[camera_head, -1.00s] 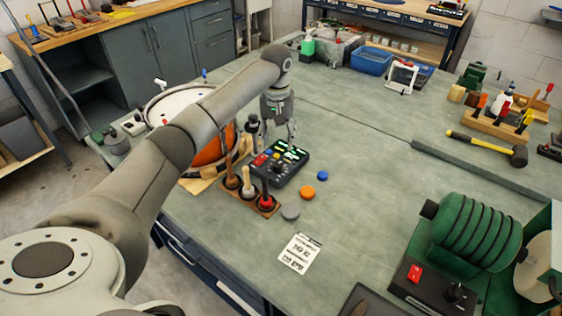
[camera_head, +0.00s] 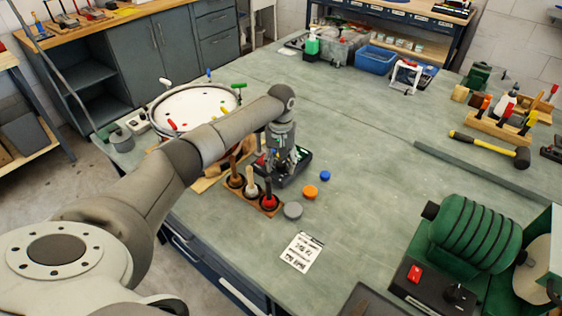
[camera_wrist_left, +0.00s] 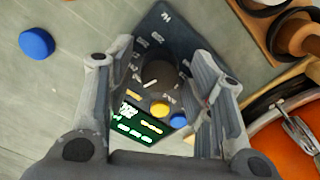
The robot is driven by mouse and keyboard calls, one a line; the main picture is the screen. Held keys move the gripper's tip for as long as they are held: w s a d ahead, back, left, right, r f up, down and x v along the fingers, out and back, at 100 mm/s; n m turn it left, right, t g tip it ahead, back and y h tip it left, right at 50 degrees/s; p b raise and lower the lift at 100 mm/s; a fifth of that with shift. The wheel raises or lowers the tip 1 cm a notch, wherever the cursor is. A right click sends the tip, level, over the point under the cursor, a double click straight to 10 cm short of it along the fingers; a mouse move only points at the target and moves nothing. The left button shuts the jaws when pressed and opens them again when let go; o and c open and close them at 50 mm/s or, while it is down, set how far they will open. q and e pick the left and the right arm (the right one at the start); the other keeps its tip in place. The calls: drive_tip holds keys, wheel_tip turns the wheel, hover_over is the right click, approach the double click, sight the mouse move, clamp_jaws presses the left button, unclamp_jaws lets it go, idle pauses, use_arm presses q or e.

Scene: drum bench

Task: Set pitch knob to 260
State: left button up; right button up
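The black control box (camera_head: 302,164) sits on the bench beside the drum, and my left gripper (camera_head: 285,160) is over it, hiding most of its top in the head view. In the left wrist view, the box's dark round knob (camera_wrist_left: 160,75) with a white pointer mark lies between the two fingers of my left gripper (camera_wrist_left: 160,82). The fingers are apart, one on each side of the knob; I cannot tell whether they touch it. A lit screen with green and yellow text (camera_wrist_left: 137,125) is partly visible, its value unreadable. My right gripper is not in view.
A wooden rack with beaters (camera_head: 250,190) stands close in front of the box. The drum (camera_head: 195,108) is behind left. Blue (camera_head: 325,176), orange (camera_head: 310,192) and grey (camera_head: 293,210) discs lie to the right. A printed card (camera_head: 301,252) lies nearer. The bench middle is clear.

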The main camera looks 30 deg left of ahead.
use_arm(q)
drive_tip(key=c, duration=0.8)
drive_tip(key=shift+r+p, duration=0.15)
drive_tip(key=shift+p, duration=0.2)
drive_tip(key=shift+m+p, duration=0.7)
drive_tip(key=shift+m, duration=0.4)
drive_tip(key=m+p, duration=0.1)
drive_tip(key=m, duration=0.1)
drive_tip(key=shift+m, duration=0.7)
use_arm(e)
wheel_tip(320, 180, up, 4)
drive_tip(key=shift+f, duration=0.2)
